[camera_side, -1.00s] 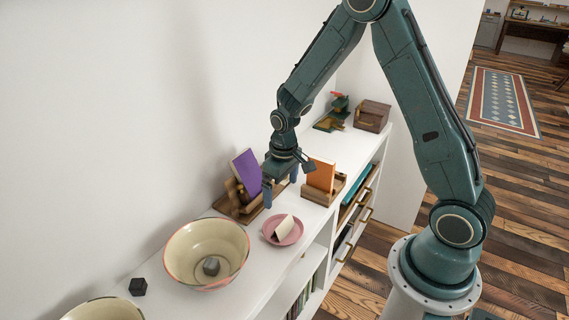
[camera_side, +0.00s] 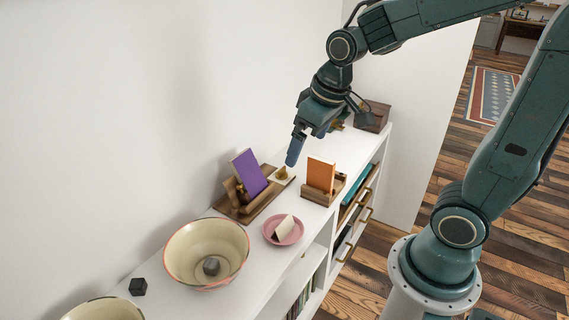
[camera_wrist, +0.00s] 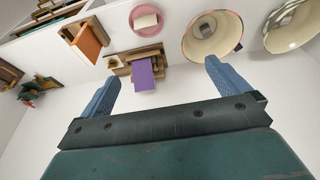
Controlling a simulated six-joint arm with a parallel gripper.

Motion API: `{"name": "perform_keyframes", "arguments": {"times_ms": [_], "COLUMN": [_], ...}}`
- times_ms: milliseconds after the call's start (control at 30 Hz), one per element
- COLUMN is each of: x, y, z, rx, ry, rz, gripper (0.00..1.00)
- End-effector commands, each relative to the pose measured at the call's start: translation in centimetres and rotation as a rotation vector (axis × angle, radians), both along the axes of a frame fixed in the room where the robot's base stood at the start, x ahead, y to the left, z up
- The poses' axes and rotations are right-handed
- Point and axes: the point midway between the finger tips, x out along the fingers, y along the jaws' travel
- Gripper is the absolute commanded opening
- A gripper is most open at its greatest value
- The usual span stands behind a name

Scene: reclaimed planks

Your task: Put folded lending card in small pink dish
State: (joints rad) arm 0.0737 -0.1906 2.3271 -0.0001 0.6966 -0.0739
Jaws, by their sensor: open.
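The folded lending card (camera_side: 284,227) is cream and lies tilted in the small pink dish (camera_side: 297,238), on the white shelf top. In the wrist view the card (camera_wrist: 147,21) shows inside the dish (camera_wrist: 136,29) at the top. My gripper (camera_side: 294,158) is above the shelf, behind and to the right of the dish, well clear of it. In the wrist view the two blue fingers of my gripper (camera_wrist: 160,80) are spread wide with nothing between them.
A large cream bowl (camera_side: 178,253) holding a grey cube (camera_side: 211,266) stands left of the dish. A purple book (camera_side: 249,172) and an orange book (camera_side: 321,174) stand in wooden holders behind. A black cube (camera_side: 138,286) sits at left. A wooden box (camera_side: 372,116) is farther back.

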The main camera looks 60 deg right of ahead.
Motion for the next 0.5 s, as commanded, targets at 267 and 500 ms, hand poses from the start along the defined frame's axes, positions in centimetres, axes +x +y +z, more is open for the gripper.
{"name": "perform_keyframes", "arguments": {"times_ms": [267, 500], "x": [-4.4, -8.3], "y": [1.1, 1.7], "z": [3.1, 4.6], "rx": [0.005, 0.013], "ry": [-0.073, -0.131], "rz": [0.003, 0.004], "gripper": [1.0, 1.0]}}
